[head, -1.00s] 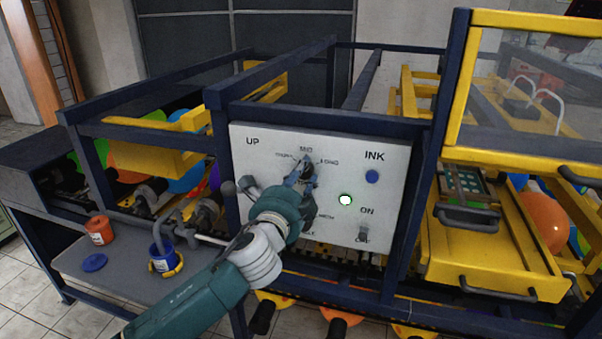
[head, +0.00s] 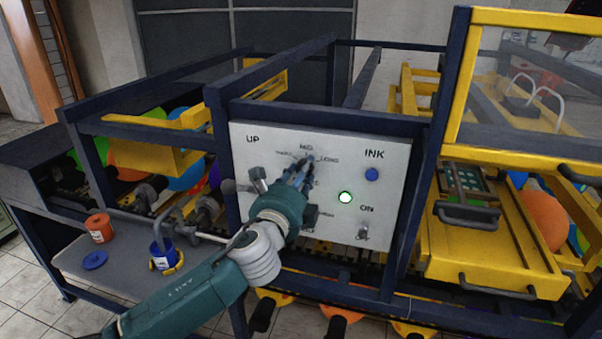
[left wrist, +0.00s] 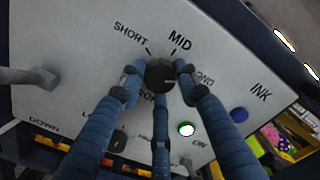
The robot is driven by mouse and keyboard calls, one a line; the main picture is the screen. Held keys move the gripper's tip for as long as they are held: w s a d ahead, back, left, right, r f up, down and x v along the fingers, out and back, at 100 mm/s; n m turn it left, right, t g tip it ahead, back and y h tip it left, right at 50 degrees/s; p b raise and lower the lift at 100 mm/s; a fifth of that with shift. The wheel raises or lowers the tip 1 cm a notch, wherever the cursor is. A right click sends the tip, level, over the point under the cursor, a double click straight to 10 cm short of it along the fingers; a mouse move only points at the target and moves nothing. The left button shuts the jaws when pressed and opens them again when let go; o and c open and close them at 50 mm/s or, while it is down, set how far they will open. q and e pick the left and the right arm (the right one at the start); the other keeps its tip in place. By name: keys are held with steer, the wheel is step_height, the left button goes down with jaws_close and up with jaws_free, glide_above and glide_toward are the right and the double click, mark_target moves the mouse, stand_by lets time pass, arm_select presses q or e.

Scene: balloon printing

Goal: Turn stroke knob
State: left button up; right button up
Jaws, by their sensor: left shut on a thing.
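The stroke knob (left wrist: 158,75) is dark and round, on a white control panel (left wrist: 60,75). The labels SHORT, MID and LONG are printed around its upper side. In the left wrist view, my left gripper's blue fingers reach the knob from below and are shut around it. In the head view, my left gripper (head: 302,167) is at the upper middle of the panel and its fingers mostly hide the knob. I cannot tell clearly which label the knob's mark points at. My right gripper is not in view.
The panel also has a blue button (head: 372,175), a lit green lamp (head: 345,197), an ON switch (head: 363,234) and a lever (head: 257,183) left of my gripper. A second dark knob (left wrist: 118,142) is lower down. Ink pots (head: 99,228) stand on the side shelf.

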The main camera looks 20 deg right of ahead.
arm_select(q)
steer(key=shift+s+d+f, duration=0.15)
steer(key=shift+f, duration=0.05)
steer(key=o, duration=1.1)
steer(key=shift+o, duration=0.2)
steer(key=shift+d, duration=0.15)
steer(key=shift+s+r, duration=0.1)
steer(key=v, duration=1.2)
